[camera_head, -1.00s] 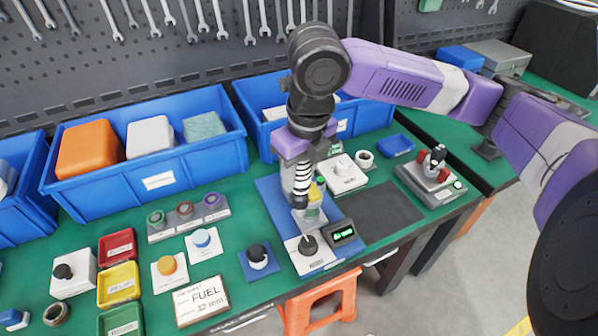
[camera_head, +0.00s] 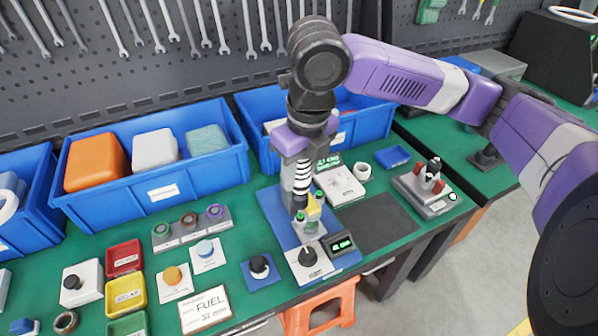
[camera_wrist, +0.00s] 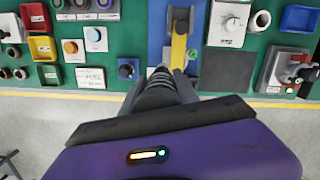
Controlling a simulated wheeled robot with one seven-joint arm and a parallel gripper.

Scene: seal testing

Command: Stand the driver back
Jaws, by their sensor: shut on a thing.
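My gripper (camera_head: 303,212) points down over the blue test mat (camera_head: 272,205) at the bench's middle. It is shut on a yellow piece (camera_head: 313,208), which I take to be the driver. In the wrist view this piece (camera_wrist: 178,52) is a long upright yellow bar at the jaws. The gripper hides part of it in the head view, and I cannot tell whether its lower end touches anything. A white block with a black knob (camera_head: 307,257) and a small display with green digits (camera_head: 341,244) stand just in front of the gripper.
A white dial box (camera_head: 341,184) and a white cup (camera_head: 363,170) stand behind right. A grey fixture with red blocks (camera_head: 427,187) is farther right. A dark mat (camera_head: 378,222) lies clear. A blue block with a black knob (camera_head: 260,268) is at left; blue bins (camera_head: 160,190) line the back.

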